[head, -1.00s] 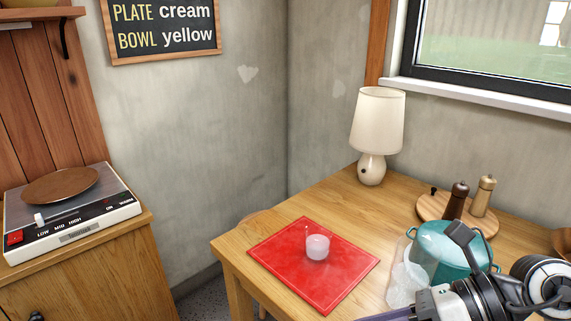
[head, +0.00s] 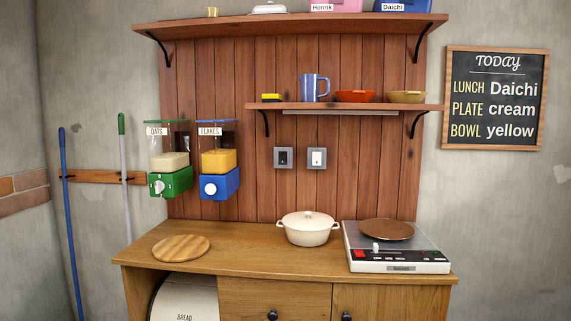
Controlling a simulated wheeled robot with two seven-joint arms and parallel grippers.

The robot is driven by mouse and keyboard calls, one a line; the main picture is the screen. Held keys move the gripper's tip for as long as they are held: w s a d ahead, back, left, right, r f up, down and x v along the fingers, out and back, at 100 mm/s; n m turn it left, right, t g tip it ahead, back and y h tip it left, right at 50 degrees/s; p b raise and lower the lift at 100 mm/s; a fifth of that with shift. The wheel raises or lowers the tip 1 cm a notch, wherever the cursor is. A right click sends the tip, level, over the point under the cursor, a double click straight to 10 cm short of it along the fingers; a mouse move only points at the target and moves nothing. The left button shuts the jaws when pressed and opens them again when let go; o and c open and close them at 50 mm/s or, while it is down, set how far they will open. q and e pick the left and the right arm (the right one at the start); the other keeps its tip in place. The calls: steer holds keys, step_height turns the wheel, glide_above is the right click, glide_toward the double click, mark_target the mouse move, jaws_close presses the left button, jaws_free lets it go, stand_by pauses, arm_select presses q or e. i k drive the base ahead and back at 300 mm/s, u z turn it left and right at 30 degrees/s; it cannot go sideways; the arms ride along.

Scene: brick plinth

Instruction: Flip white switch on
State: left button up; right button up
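Two switches sit side by side on the wood-plank wall under the lower shelf in the head view. The white switch (head: 317,158) is the right one, a white rocker in a grey frame. The black switch (head: 284,158) is the left one, a dark rocker in a like grey frame. The rockers are too small to tell which way they are set. Neither of my grippers is in view.
A wooden counter (head: 230,254) stands below, bearing a cream pot (head: 308,230), a hotplate (head: 396,259) with a brown plate (head: 387,230), and a round board (head: 181,248). Oats (head: 170,161) and flakes (head: 219,161) dispensers hang left of the switches. A shelf (head: 340,106) juts out above them.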

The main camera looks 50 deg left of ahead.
mark_target(316, 156)
steer(key=u, duration=3.05)
steer(key=k, duration=1.55)
steer(key=z, duration=1.2)
steer(key=i, duration=1.15)
